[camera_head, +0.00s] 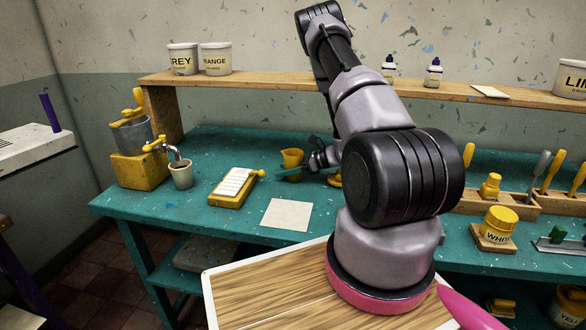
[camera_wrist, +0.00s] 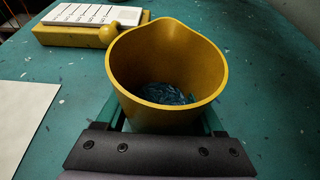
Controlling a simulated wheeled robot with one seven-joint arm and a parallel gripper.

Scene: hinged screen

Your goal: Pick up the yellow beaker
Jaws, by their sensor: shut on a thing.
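The yellow beaker (camera_wrist: 168,118) fills the middle of the wrist view, upright, with its spout at the far side. Some blue-green flakes or a see-through view of similar colour (camera_wrist: 168,94) show at its bottom. In the head view the beaker (camera_head: 292,160) is at the bench (camera_head: 225,150), left of my arm. My gripper (camera_head: 300,171) reaches it from the right and is shut on it. In the wrist view the teal fingers lie on both sides of the beaker, their tips partly hidden by it. I cannot tell whether its base touches the bench.
A yellow block with a white card (camera_head: 236,185) lies left of the beaker, and a pale sheet (camera_head: 287,214) lies in front. A grey cup (camera_head: 181,174) stands further left. A wooden shelf (camera_head: 270,82) runs above the back. A yellow-lidded jar (camera_head: 499,225) stands right.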

